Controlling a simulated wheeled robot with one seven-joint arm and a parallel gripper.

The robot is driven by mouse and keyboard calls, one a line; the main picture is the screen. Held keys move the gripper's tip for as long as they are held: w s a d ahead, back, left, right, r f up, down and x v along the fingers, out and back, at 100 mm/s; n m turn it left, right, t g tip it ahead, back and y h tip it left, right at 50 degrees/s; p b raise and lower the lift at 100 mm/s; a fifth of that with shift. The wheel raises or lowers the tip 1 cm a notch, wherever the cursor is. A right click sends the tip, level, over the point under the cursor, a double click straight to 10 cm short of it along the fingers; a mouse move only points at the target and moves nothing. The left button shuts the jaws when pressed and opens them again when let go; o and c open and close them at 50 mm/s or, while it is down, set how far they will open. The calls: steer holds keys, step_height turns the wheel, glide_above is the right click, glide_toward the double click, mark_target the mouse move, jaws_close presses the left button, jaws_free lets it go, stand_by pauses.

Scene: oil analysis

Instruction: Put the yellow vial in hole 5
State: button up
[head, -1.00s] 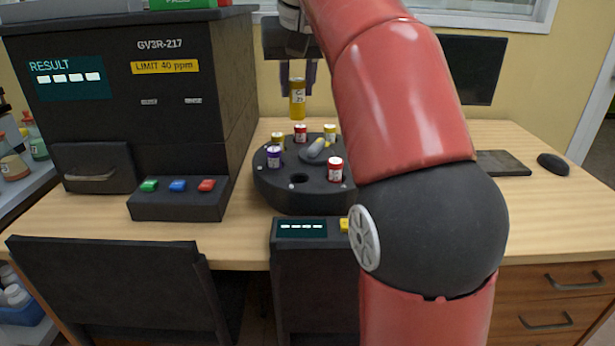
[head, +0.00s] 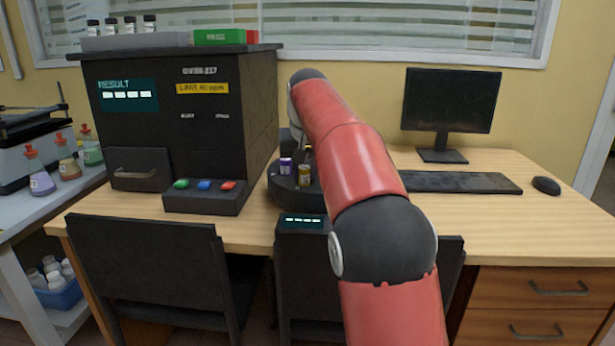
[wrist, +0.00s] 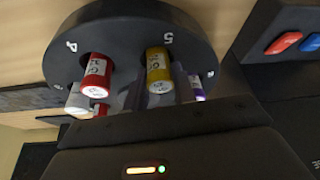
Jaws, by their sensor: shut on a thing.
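The yellow vial (wrist: 158,72) is between the fingers of my gripper (wrist: 157,92) in the wrist view. Its far end meets the black round carousel (wrist: 120,25) beside the label 5. I cannot tell how deep it sits in the hole, which the vial covers. In the head view the yellow vial (head: 304,175) is upright at the front of the carousel (head: 283,190), with my gripper (head: 306,158) above it, mostly hidden by my arm. A red-capped vial (wrist: 95,80) stands beside label 4.
A purple-capped vial (head: 286,165) stands left of the yellow one; a whitish vial (wrist: 77,102) shows past the red one. The black analyser (head: 185,130) with its button panel (head: 205,198) is close on the left. A monitor (head: 450,100) and keyboard (head: 460,182) are at right.

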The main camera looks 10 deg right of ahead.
steer(key=shift+r, duration=0.1)
steer(key=o, duration=0.9)
steer(key=shift+o, duration=0.2)
